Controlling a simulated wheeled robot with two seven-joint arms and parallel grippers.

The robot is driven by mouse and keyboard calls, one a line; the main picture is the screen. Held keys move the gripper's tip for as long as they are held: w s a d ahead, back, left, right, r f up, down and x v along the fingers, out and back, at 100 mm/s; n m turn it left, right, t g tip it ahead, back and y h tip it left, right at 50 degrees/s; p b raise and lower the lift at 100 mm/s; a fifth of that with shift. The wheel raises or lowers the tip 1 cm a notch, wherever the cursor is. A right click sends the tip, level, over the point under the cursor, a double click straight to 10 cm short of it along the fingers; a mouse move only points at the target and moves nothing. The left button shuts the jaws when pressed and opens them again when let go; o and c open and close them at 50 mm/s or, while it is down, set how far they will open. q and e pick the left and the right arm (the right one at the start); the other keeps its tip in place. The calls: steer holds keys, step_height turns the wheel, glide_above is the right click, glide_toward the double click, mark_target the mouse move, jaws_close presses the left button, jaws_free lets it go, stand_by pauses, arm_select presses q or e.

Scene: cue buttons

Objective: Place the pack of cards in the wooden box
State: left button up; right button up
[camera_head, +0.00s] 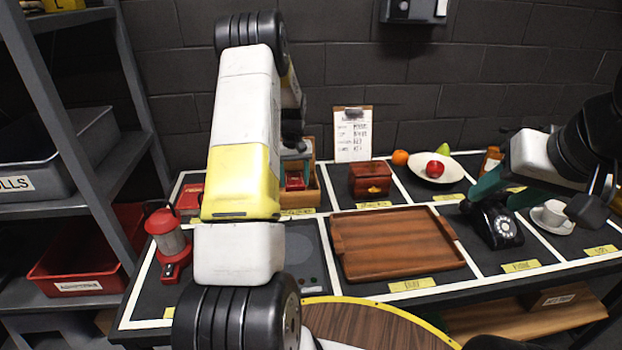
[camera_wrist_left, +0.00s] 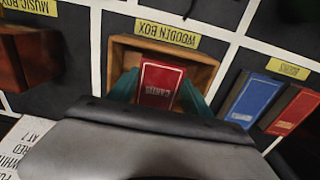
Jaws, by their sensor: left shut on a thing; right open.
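The pack of cards (camera_wrist_left: 160,84) is red with a white border and lettering. My left gripper (camera_wrist_left: 158,98) is shut on it, with a teal finger on each side. The wooden box (camera_wrist_left: 196,62) is open, light brown, labelled "WOODEN BOX". The pack is within the box's outline; I cannot tell whether it touches the floor. In the head view the box (camera_head: 313,196) stands at the back of the table, partly hidden by my left arm, and the red pack (camera_head: 296,184) shows in its opening. My right gripper (camera_head: 503,192) is open and empty above the black telephone.
A wooden tray (camera_head: 395,244) lies mid-table. A music box (camera_head: 371,179) stands right of the wooden box. A fruit plate (camera_head: 450,172), telephone (camera_head: 497,226) and cup (camera_head: 553,212) are further right. A red lantern (camera_head: 168,240) stands left. Blue (camera_wrist_left: 252,98) and red books (camera_wrist_left: 294,108) lie beside the box.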

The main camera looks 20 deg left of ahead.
mark_target(295, 190)
arm_select(q)
steer(key=shift+f, duration=2.4)
steer(key=shift+f, duration=0.1)
steer(key=o, duration=1.4)
